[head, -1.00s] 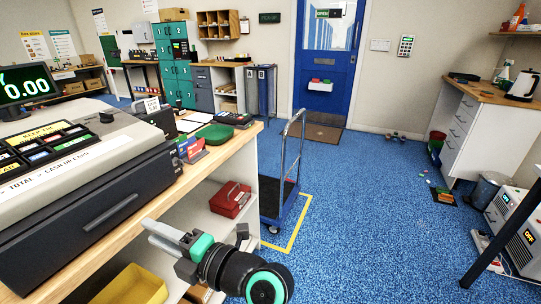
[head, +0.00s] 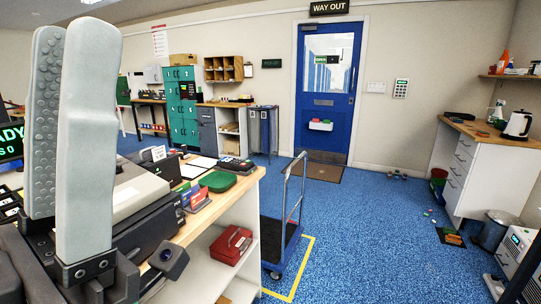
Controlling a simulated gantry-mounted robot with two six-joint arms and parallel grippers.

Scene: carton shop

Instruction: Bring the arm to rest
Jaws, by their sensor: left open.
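My left gripper (head: 68,40) stands large at the left of the head view, close to the camera. Its two long pale grey fingers point upward, one with a studded inner pad facing the view. The fingers are open, with a narrow gap as seen from here, and nothing shows between them. The gripper hides part of the counter and the cash register (head: 140,200) behind it. My right gripper is not in view.
The wooden counter (head: 215,205) holds a green dish (head: 218,181) and a card rack. A red cash box (head: 231,245) sits on the shelf below. A trolley (head: 275,240) stands beside it. The blue floor toward the door (head: 326,90) is mostly clear.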

